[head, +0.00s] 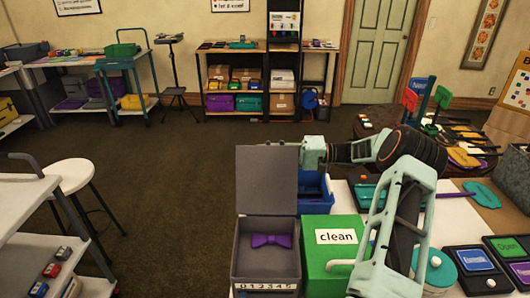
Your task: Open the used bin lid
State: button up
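No label reading "used" is legible. A grey box (240,262) stands at the front with its hinged lid (266,180) upright, so it is open. A purple bow tie (271,240) lies inside, and a number strip (266,287) is on its front. Right of it is a green box (318,270) labelled "clean". A blue bin (316,206) stands behind, partly hidden by the lid and the green box. My gripper (308,153) is above the blue bin, beside the upper right edge of the grey lid. I cannot tell whether it touches the lid or how its fingers stand.
Right of my arm are a teal-lidded round tub (438,262) and dark trays (472,262) with coloured labels. A white stool (72,176) and shelf carts stand at the left. The carpet (180,190) in the middle is clear.

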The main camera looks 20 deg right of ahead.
jog(key=shift+o, duration=0.4)
jog(key=shift+f, duration=0.1)
jog(key=shift+d, duration=0.1)
jog(key=shift+s+d, duration=0.15)
jog(key=shift+d, duration=0.2)
jog(key=v, duration=1.1)
